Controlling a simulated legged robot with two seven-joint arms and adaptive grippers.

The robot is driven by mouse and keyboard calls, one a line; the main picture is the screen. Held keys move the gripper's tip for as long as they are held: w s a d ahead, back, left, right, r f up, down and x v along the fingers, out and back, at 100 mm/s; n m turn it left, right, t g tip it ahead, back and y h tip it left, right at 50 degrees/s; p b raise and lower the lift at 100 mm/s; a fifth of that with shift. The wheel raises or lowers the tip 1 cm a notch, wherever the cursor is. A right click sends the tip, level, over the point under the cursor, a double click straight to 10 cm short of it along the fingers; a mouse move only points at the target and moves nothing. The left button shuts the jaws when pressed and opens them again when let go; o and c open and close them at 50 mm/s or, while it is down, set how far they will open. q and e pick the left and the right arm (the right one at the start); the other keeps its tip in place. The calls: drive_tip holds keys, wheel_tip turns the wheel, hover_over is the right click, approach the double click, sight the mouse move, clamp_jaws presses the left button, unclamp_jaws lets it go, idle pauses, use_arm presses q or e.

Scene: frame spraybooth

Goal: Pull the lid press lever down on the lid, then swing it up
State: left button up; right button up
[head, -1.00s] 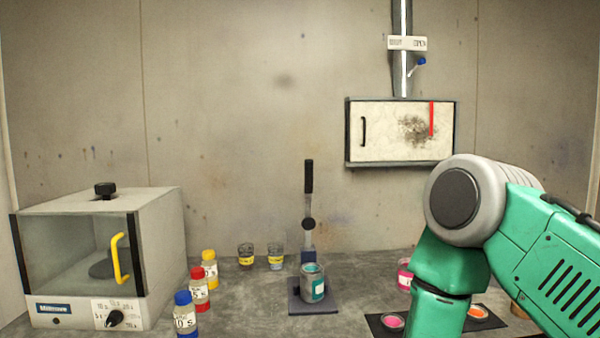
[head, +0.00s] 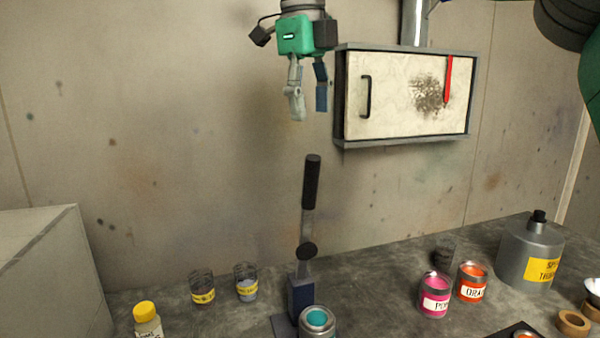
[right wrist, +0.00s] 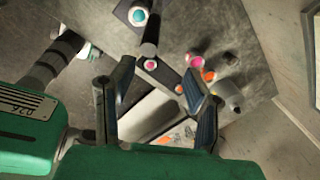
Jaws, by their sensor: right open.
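The lid press lever (head: 311,182) stands nearly upright with a long black grip, above a dark press base (head: 300,296). A metal can (head: 318,322) with a teal top sits at the press, partly cut off by the picture's lower edge. I cannot tell whether its top is a lid or open paint. My right gripper (head: 308,108) points down, open and empty, above the lever's grip and apart from it. In the right wrist view the lever's black grip (right wrist: 150,38) shows beyond the open fingers (right wrist: 158,70), with the teal can top (right wrist: 138,15) behind.
A wall cabinet (head: 400,95) is right of my right gripper. Pink (head: 434,298) and orange (head: 472,284) paint cans and a thinner can (head: 528,252) stand right of the press.

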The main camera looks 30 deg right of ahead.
sight(304, 196)
drive_tip(key=f, duration=0.4)
drive_tip(key=d+f+b, duration=0.1)
drive_tip(key=f, duration=0.8)
drive_tip(key=shift+w+d+b, duration=0.2)
drive_tip(key=shift+d+b, duration=0.05)
drive_tip(key=shift+b, duration=0.1)
drive_tip(key=shift+w+a+f, duration=0.15)
drive_tip(key=shift+a, duration=1.05)
drive_tip(key=shift+d, duration=0.55)
clamp_jaws()
drive_tip(key=shift+d, duration=0.25)
use_arm(q)
drive_tip(key=shift+s+a+f, duration=0.1)
drive_tip(key=shift+a+f, duration=0.25)
drive_tip(key=shift+f, duration=0.2)
drive_tip(key=shift+s+a+f, duration=0.1)
drive_tip(key=shift+a+f, duration=0.25)
drive_tip(key=shift+f, duration=0.2)
use_arm(e)
drive_tip(key=shift+a, duration=0.1)
